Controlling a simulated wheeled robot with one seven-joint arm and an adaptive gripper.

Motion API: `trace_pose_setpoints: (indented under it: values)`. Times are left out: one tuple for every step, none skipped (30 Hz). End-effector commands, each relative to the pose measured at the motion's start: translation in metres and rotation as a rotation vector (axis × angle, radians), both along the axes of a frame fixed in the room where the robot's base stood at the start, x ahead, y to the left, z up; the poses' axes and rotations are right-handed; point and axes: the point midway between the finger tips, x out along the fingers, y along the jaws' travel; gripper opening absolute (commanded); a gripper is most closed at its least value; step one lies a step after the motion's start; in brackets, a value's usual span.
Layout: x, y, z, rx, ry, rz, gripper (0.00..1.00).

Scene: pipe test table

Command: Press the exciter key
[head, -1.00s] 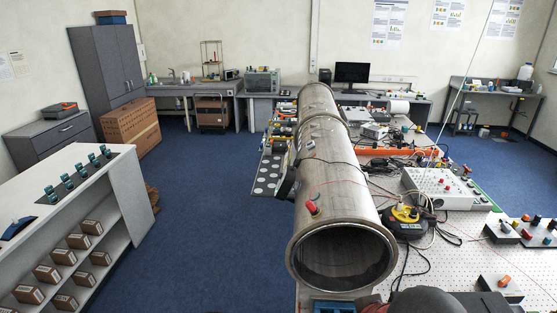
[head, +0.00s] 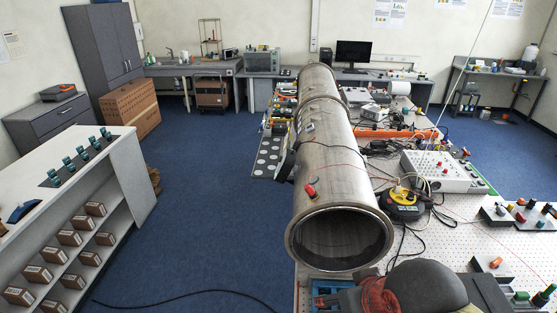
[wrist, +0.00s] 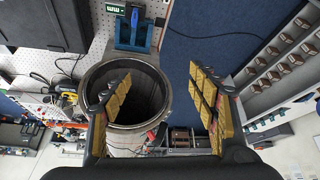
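I cannot tell which part is the exciter key. Small dark boxes with coloured knobs stand at the table's right side in the head view: one group (head: 520,213), one box with an orange knob (head: 490,264), and one with a green knob (head: 522,296) at the lower right edge. My gripper (wrist: 160,76) is open and empty in the wrist view, its yellow-padded fingers wide apart. The pipe's open end (wrist: 88,84) lies behind the left finger. A blue holder (wrist: 124,36) is beyond the pipe mouth. In the head view, my dark arm covers part of the front table.
The large steel pipe (head: 334,165) runs along the table. A grey control box (head: 440,172), a yellow-black round device (head: 402,203) and loose cables lie right of it. A white shelf (head: 128,170) stands left. Blue floor (head: 215,215) between them is free.

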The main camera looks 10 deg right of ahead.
Motion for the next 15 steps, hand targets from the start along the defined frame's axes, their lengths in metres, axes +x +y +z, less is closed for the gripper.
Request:
trace_pose_setpoints:
  values:
    - [0.0001,0.0000,0.0000,0.000,0.000,0.000,0.55]
    - [0.0000,0.0000,0.0001,0.000,0.000,0.000,0.53]
    - [0.0000,0.0000,0.0001,0.000,0.000,0.000,0.51]
    - [0.0000,0.0000,0.0001,0.000,0.000,0.000,0.49]
    - [0.0000,0.0000,0.0001,0.000,0.000,0.000,0.47]
    - [0.0000,0.0000,0.0001,0.000,0.000,0.000,0.45]
    - [0.0000,0.0000,0.0001,0.000,0.000,0.000,0.43]
    - [0.0000,0.0000,0.0000,0.000,0.000,0.000,0.42]
    - [0.0000,0.0000,0.0001,0.000,0.000,0.000,0.39]
    - [0.0000,0.0000,0.0001,0.000,0.000,0.000,0.38]
    - [0.0000,0.0000,0.0001,0.000,0.000,0.000,0.36]
    - [0.0000,0.0000,0.0001,0.000,0.000,0.000,0.34]
    - [0.0000,0.0000,0.0001,0.000,0.000,0.000,0.32]
    - [0.0000,0.0000,0.0001,0.000,0.000,0.000,0.30]
    - [0.0000,0.0000,0.0001,0.000,0.000,0.000,0.28]
